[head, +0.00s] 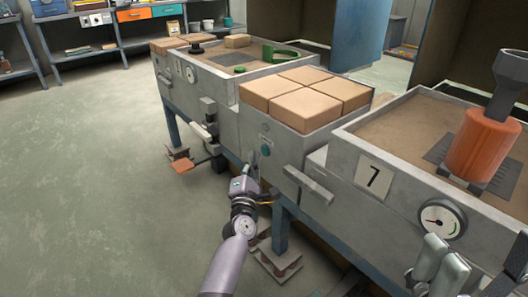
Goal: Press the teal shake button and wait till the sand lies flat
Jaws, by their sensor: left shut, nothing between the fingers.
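The teal button (265,152) is on the front of the grey housing below the tan blocks, between the two sand bins. My left gripper (254,165) is shut and empty, with its tips close to the housing front just below and left of the button. I cannot tell whether they touch it. Brown sand (400,128) in the near bin looks mostly level, with a dark grid patch around an orange cylinder (482,145). The far bin (225,85) also holds a dark surface with green parts.
Tan blocks (306,90) cover the middle housing, and a grey bar handle (308,184) juts from its front. A gauge (442,219) and a 7 plate (374,178) are on the near bin. The floor at left is clear.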

